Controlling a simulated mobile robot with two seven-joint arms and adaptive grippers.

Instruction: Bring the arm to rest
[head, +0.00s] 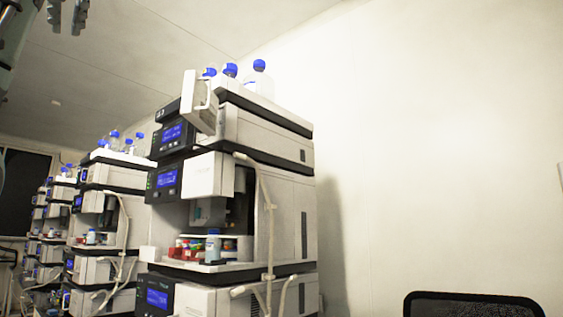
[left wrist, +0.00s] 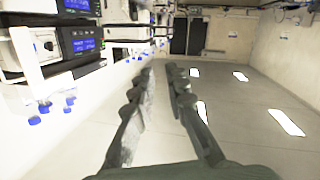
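My left gripper (head: 68,18) hangs at the top left corner of the head view, high up against the ceiling and apart from the instrument stacks. In the left wrist view its two grey fingers (left wrist: 162,72) stand apart with a clear gap between them. Nothing is held between them. Part of my left arm shows at the left edge of the head view. My right gripper and right arm are not in view.
A tall instrument stack (head: 266,137) with a tilted white part on its upper front and blue-capped bottles (head: 260,79) on top stands centrally. More stacks (head: 98,227) recede left. A black chair back (head: 470,304) shows lower right. The air around the left gripper looks free.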

